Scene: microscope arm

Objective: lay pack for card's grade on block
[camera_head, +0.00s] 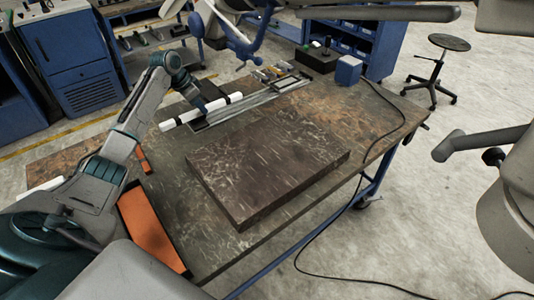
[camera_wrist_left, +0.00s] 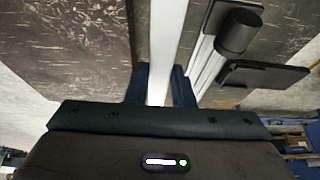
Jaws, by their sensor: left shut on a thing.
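The block is probably the wide, dark, scratched slab (camera_head: 268,160) lying in the middle of the table in the head view. My left gripper (camera_head: 206,106) is beyond the slab's far left side, shut on a long white bar (camera_head: 228,101) with dark bands. In the left wrist view the white bar (camera_wrist_left: 168,45) runs between the two dark blue fingers (camera_wrist_left: 160,88). I cannot tell whether the bar touches the surface below. I cannot make out a card or its grade. My right gripper is not in view.
The worktable (camera_head: 350,115) has metal rails (camera_head: 270,94) and small tools along its far side. A blue box (camera_head: 348,70) and a black box (camera_head: 316,58) stand at the back. An orange panel (camera_head: 150,228) lies near left. A black cable (camera_head: 385,100) crosses the right side.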

